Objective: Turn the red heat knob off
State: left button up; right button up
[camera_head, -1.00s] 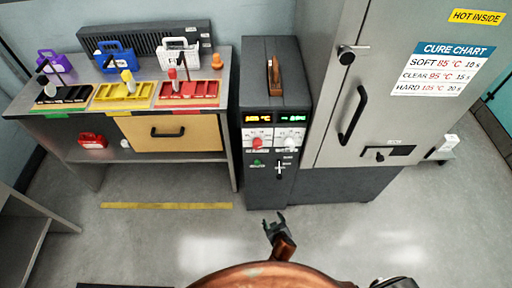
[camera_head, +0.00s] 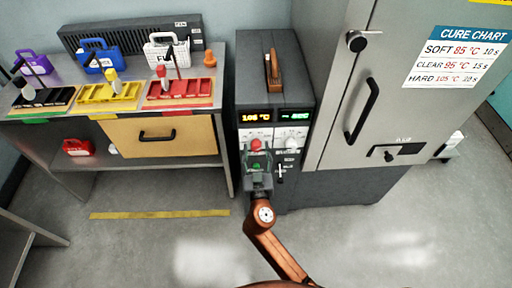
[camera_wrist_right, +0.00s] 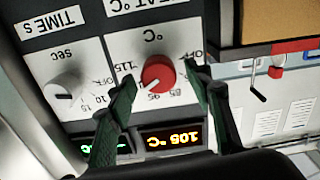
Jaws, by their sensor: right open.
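The red heat knob (camera_head: 256,145) is on the front panel of the dark control box (camera_head: 264,80). In the right wrist view the red knob (camera_wrist_right: 158,73) appears upside down, its pale pointer mark between the 95 and 115 labels. OFF is on its other side. The orange display (camera_wrist_right: 171,138) reads 105 °C. My right gripper (camera_head: 257,160) is open in front of the panel. In the wrist view its green fingers (camera_wrist_right: 160,78) appear on either side of the knob; I cannot tell whether they touch it. My left gripper is not in view.
The white time knob (camera_wrist_right: 66,92) sits beside the red one on the panel. A grey oven cabinet (camera_head: 338,120) with a black handle stands to the right. A bench (camera_head: 222,120) with coloured trays stands to the left.

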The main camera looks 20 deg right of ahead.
jog(key=shift+x, duration=0.8)
jog(key=shift+c, duration=0.6)
jog(key=c, duration=1)
jog(key=shift+c, duration=0.2)
